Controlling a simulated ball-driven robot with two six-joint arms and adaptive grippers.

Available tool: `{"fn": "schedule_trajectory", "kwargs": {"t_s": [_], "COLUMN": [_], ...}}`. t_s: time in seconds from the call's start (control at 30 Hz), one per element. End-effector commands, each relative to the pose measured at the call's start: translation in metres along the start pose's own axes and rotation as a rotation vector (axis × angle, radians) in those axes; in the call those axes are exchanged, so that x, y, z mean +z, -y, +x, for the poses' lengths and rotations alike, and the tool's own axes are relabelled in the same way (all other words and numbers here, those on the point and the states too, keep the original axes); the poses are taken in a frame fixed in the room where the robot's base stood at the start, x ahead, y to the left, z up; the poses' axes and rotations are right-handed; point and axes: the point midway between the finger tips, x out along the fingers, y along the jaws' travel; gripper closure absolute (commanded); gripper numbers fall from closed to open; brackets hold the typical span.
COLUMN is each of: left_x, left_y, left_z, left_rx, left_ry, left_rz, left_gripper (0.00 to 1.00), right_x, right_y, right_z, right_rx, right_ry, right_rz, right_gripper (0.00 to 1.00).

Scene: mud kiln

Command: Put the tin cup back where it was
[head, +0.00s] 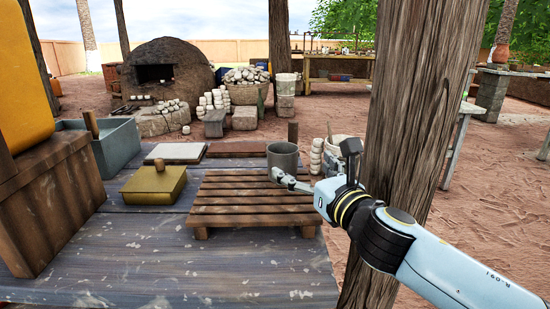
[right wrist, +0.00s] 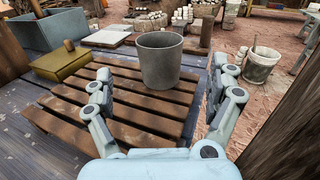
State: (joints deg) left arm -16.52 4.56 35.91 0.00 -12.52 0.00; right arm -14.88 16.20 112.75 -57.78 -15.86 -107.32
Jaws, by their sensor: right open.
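The tin cup (head: 283,160) is a plain grey cylinder standing upright on the slatted wooden rack (head: 240,211), near its back right part. It also shows in the right wrist view (right wrist: 159,62), ahead of the fingers. My right gripper (head: 281,180) is at the cup's near right side in the head view. In the right wrist view its fingers (right wrist: 160,88) are spread wide and empty, with the cup just beyond and between their tips. I cannot tell whether a finger touches the cup. My left gripper is not in view.
A yellow lidded box (head: 153,187) sits left of the rack, with a grey bin (head: 113,150) and pale slab (head: 175,153) behind. A wooden post (head: 415,130) stands close on the right. A white bucket (head: 340,157) is behind my right gripper. The table's front (head: 180,265) is clear.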

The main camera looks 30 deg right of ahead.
Motion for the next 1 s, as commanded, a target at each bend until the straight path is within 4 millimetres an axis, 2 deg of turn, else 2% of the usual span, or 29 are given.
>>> {"fn": "schedule_trajectory", "kwargs": {"t_s": [0.2, 0.33, 0.7, 0.97, 1.0], "left_x": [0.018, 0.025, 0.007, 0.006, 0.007], "left_y": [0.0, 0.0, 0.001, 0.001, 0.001], "left_z": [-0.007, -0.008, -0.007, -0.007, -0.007], "left_rx": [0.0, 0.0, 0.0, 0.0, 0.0], "left_ry": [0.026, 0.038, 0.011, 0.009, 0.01], "left_rz": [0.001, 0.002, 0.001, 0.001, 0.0], "left_gripper": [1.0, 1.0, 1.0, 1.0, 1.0], "right_x": [0.002, 0.001, 0.001, 0.001, 0.001], "right_y": [0.0, -0.001, -0.001, -0.001, -0.001], "right_z": [0.037, 0.048, 0.097, 0.101, 0.101], "right_rx": [0.0, 0.001, 0.0, 0.0, 0.0], "right_ry": [0.003, 0.002, 0.001, 0.0, 0.0], "right_rz": [-0.002, -0.002, 0.001, -0.001, 0.0], "right_gripper": [0.09, 0.09, 0.09, 0.09, 0.12]}}
